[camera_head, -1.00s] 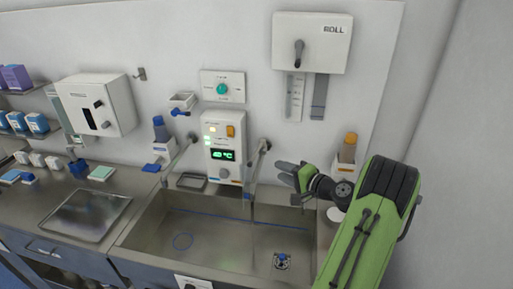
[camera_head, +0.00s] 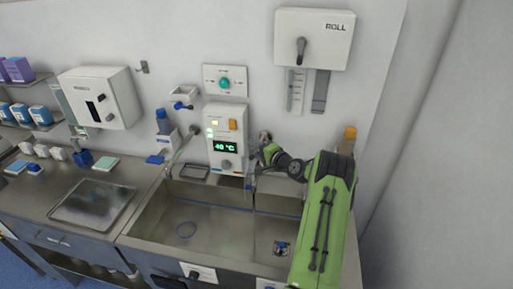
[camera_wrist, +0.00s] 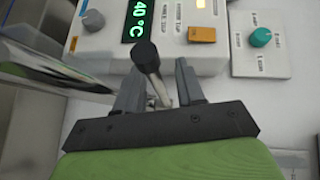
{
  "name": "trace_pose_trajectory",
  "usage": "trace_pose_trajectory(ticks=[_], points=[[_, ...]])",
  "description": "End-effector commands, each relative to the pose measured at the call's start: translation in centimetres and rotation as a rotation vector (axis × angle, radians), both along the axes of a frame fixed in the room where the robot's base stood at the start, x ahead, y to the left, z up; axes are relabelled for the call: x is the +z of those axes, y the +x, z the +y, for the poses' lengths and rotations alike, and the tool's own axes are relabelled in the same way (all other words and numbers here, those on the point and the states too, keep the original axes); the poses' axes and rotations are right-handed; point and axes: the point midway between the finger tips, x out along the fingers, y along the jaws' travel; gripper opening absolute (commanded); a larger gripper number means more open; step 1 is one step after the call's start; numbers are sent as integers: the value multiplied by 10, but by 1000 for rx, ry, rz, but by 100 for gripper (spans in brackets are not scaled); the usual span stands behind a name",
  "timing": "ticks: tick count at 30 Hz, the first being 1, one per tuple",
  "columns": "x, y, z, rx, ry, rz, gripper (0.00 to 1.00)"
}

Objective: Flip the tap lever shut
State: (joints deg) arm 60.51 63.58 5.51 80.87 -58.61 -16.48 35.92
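A tap lever with a dark rounded end (camera_wrist: 147,57) and a metal stem shows in the wrist view, between the two fingers of my gripper (camera_wrist: 160,88). The fingers are apart, one on each side of the stem, and do not appear closed on it. In the head view my gripper (camera_head: 263,156) is at the wall tap, just right of the control box (camera_head: 226,140). My gripper and arm hide most of this tap there. A thin vertical line runs down into the sink below it; I cannot tell whether it is water.
The steel sink (camera_head: 205,208) lies below, with a drain (camera_head: 281,247) at the right. A second tap (camera_head: 184,142) stands left of the control box. A green knob plate (camera_head: 224,83) and a roll dispenser (camera_head: 314,40) are on the wall above. A bottle (camera_head: 348,138) stands at right.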

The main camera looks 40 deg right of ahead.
Motion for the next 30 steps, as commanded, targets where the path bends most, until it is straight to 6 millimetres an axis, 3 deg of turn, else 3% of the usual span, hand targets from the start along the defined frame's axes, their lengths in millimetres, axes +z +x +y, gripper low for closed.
trace_pose_trajectory(ticks=[5,12,13,23,30], points=[[-1,0,0,0,0,0,38],[-1,0,0,1,0,0,1],[-1,0,0,1,0,0,0],[-1,-1,-1,7,0,-3,0],[-5,-9,-8,158,-1,-17,0]])
